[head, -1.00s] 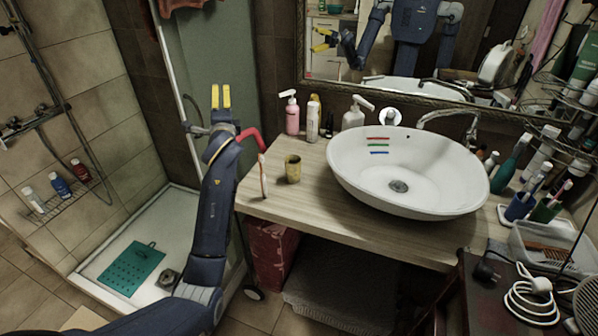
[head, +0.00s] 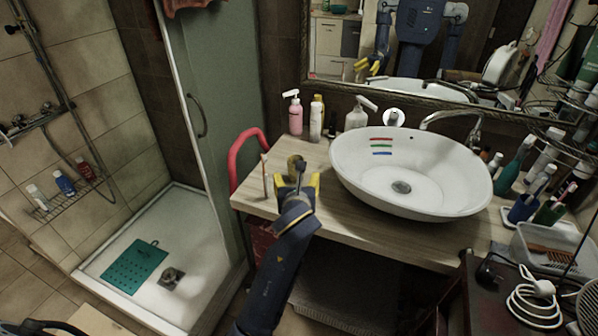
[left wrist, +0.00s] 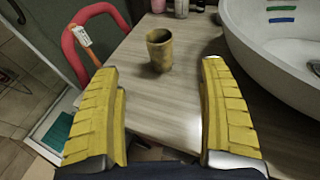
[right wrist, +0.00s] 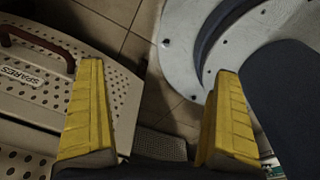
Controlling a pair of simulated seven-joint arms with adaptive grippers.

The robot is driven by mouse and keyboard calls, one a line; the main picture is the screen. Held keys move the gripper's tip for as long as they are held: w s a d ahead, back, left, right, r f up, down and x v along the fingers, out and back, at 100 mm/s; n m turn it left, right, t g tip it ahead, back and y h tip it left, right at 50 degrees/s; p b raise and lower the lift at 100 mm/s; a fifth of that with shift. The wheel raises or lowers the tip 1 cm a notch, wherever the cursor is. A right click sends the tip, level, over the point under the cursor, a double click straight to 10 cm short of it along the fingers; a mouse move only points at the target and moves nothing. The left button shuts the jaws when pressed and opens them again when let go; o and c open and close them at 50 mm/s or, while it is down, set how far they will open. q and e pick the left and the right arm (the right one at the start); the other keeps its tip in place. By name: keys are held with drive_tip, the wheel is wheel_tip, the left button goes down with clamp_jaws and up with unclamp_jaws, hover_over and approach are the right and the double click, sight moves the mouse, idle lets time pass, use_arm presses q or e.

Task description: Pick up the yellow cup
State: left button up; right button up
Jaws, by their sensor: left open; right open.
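The yellow cup (head: 297,162) stands upright near the left end of the wooden counter, partly hidden behind my left gripper in the head view. In the left wrist view the cup (left wrist: 160,50) shows whole, ahead of the fingers and a little left of the middle between them. My left gripper (head: 298,181) is open and empty, with its fingers pointing at the cup and apart from it. My right gripper (right wrist: 158,110) is open and empty over the floor; it is outside the head view.
A white basin (head: 410,172) stands right of the cup. A pink bottle (head: 295,115) and other bottles stand behind. A perforated box (right wrist: 40,80) lies near my right gripper.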

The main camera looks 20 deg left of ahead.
sight(296, 158)
use_arm(q)
drive_tip(key=x, duration=1.6)
drive_tip(key=shift+w+a, duration=0.15)
drive_tip(key=shift+a, duration=0.05)
drive_tip(key=c, duration=1.2)
